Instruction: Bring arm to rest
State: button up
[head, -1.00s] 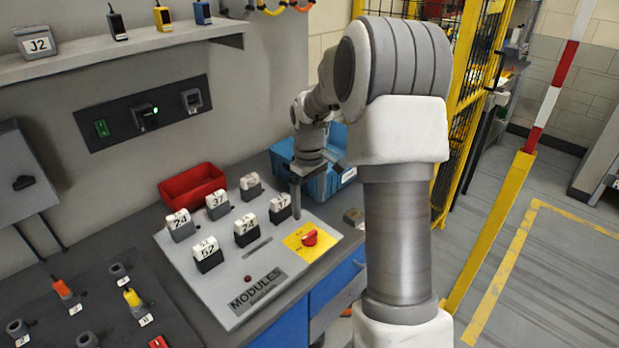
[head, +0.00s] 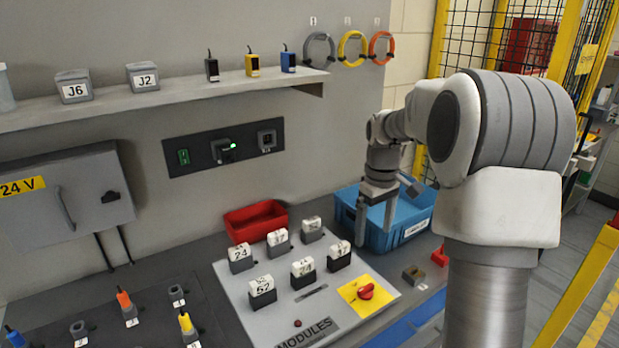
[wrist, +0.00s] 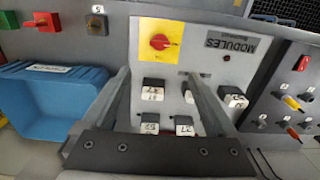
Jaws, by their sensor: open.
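My gripper (head: 375,216) hangs above the bench, over the near left part of the blue bin (head: 412,228) and beside the module board (head: 233,290). Its two fingers are apart with nothing between them. In the wrist view my gripper (wrist: 160,95) is open, its fingers framing the board from above. The board carries several numbered modules, a red knob (head: 366,291) on a yellow plate and a "MODULES" label. The modules stand in their places, and none touches the fingers as far as I can see.
A red bin (head: 256,221) stands behind the board. A shelf (head: 185,95) with labelled boxes and small devices runs along the wall. A grey 24 V cabinet (head: 75,200) is at left. Connectors stand at the front left. A yellow fence (head: 497,35) rises behind my arm.

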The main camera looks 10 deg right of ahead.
jog(key=s+a+r+m+t+h, duration=0.1)
jog(key=s+a+r+m+t, duration=0.15)
jog(key=s+a+r, duration=0.75)
jog(key=s+a+f+m+t+y, duration=0.1)
jog(key=s+a+t, duration=0.2)
jog(key=s, duration=1.2)
jog(key=shift+s+a+f+m, duration=0.2)
jog(key=shift+a+m, duration=0.15)
jog(key=shift+a, duration=0.2)
jog(key=shift+r, duration=0.1)
